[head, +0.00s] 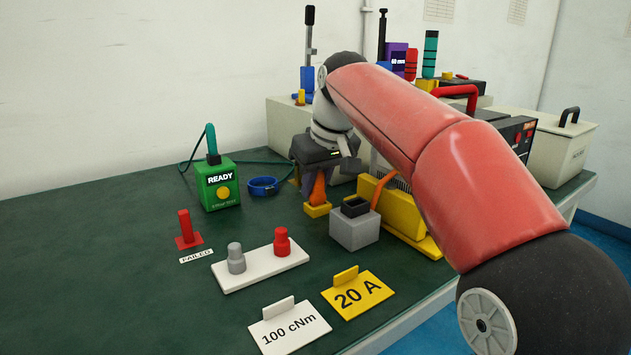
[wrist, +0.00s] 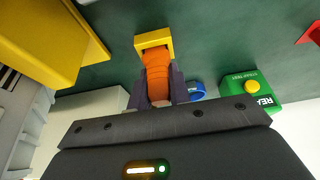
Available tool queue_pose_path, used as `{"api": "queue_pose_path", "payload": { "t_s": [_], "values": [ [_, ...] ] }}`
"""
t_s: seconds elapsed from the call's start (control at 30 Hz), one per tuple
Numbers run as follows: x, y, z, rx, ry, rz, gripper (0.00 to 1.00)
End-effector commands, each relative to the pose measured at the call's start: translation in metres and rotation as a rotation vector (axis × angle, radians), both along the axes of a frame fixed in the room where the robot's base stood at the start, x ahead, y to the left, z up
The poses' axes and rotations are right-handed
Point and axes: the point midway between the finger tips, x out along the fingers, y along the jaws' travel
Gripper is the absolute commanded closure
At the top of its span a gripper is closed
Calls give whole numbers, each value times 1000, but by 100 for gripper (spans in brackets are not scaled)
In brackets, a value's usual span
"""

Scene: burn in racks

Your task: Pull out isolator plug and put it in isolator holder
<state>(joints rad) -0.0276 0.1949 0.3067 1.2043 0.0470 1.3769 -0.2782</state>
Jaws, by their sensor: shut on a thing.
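My gripper (head: 320,178) points down over the table, with its fingers shut on an orange ridged piece that looks like the isolator plug (wrist: 158,78). In the wrist view the piece sits between the two dark fingers (wrist: 158,92). Its lower end meets a small yellow square block (wrist: 154,41), which also shows in the head view (head: 317,211). The orange end appears to enter this block; how deep it goes is hidden. A grey block with a black-rimmed opening (head: 354,232) stands just to the right. I cannot tell for certain which block is the isolator holder.
A yellow finned unit (head: 402,219) with an orange strip stands right of the grey block. A green READY box (head: 216,185) and blue ring (head: 263,187) are left. A white plate with two knobs (head: 260,268) and signs (head: 358,294) lie in front.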

Motion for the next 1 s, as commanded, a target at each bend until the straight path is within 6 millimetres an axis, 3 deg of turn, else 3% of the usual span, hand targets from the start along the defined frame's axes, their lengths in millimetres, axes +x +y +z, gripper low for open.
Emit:
{"api": "queue_pose_path", "payload": {
  "t_s": [0.27,0.3,0.5,0.77,1.0],
  "values": [
    [0,0,-7,-1,1,0,100],
    [0,0,-7,-1,1,0,79],
    [0,0,-6,-1,1,0,55],
    [0,0,-5,-1,1,0,55],
    [-9,-7,25,0,-3,-1,55]
  ]
}}
